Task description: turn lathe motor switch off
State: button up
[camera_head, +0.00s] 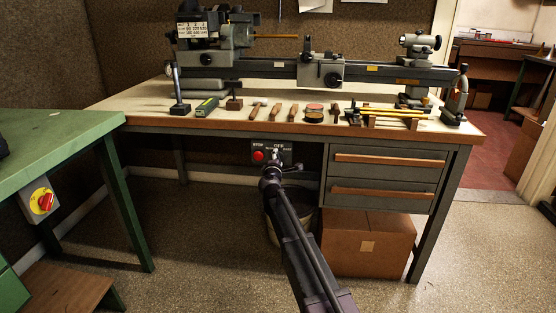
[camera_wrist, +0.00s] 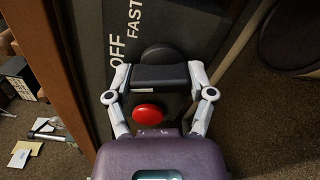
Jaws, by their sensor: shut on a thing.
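The lathe motor switch panel (camera_head: 257,147) is a dark box under the bench's front edge, left of the drawers. Its lettering includes OFF. A red button (camera_head: 258,156) sits on its left. In the wrist view, the switch's black bar handle (camera_wrist: 160,76) lies between my fingertips, over a round black base (camera_wrist: 158,53). The words OFF and FAST are beside it, and the red button (camera_wrist: 149,112) shows nearer the palm. My gripper (camera_head: 274,168) is at the panel in the head view, shut on the handle and hiding part of the panel. The setting pointed to is unclear.
A lathe (camera_head: 320,70) and several hand tools are on the workbench (camera_head: 225,125). Drawers (camera_head: 385,175) and a cardboard box (camera_head: 367,245) stand right of my arm. A green table (camera_head: 60,140) with a red-and-yellow switch (camera_head: 42,202) is at left. Floor between is clear.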

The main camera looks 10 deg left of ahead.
jog(key=shift+w+m, duration=0.1)
jog(key=shift+m, duration=1.5)
jog(key=o, duration=1.1)
jog(key=shift+s, duration=0.2)
jog(key=s, duration=1.1)
jog(key=shift+s+a, duration=0.2)
jog(key=shift+s, duration=0.2)
